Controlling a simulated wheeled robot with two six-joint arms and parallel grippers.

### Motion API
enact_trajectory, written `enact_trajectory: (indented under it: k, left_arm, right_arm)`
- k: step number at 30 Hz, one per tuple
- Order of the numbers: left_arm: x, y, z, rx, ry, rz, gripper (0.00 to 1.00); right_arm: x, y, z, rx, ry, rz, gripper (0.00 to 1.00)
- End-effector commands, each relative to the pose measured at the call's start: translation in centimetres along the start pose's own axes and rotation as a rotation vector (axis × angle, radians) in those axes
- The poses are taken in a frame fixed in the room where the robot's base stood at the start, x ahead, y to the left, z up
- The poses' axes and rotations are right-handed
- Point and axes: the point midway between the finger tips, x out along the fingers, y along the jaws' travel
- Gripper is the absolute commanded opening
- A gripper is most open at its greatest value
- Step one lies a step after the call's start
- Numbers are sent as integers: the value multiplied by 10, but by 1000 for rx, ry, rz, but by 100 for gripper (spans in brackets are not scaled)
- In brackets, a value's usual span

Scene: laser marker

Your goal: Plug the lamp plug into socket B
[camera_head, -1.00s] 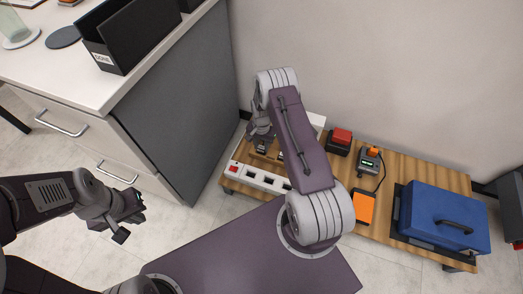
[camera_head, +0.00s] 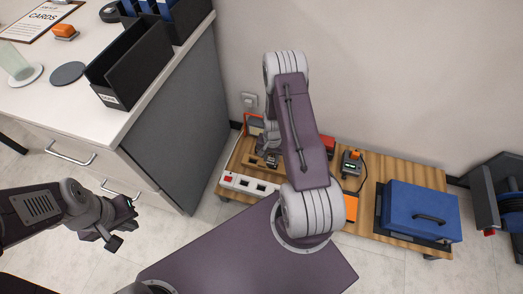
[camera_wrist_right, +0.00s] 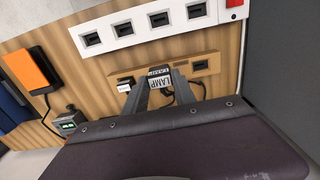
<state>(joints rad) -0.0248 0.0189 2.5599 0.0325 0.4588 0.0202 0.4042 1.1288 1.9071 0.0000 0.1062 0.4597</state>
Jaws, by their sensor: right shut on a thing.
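The lamp plug (camera_wrist_right: 160,78), dark with a white LAMP label, is between the fingers of my right gripper (camera_wrist_right: 161,88), which is shut on it. The plug overlaps a wooden slotted holder (camera_wrist_right: 205,66) in the right wrist view; I cannot tell whether they touch. The white socket strip (camera_wrist_right: 150,22) has several dark sockets in a row, apart from the plug. It also shows in the head view (camera_head: 236,184). I cannot read which socket is B. My left gripper (camera_head: 124,225) is open and empty at the left, away from the strip.
The strip has a red switch (camera_wrist_right: 234,3). Another white-labelled plug (camera_wrist_right: 125,85) is close beside my right fingers. A blue case (camera_head: 418,211) and a small device with a green display (camera_head: 351,164) are on the wooden board. A grey cabinet (camera_head: 185,125) borders it at left.

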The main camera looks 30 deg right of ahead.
Motion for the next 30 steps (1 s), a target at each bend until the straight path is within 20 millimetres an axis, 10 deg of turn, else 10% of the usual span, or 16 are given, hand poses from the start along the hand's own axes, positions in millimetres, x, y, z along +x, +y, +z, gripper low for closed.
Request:
enact_trajectory:
  k: [30]
  left_arm:
    - [-19,0,-2,0,0,0,0]
  right_arm:
    - [-6,-2,34,-3,-1,1,0]
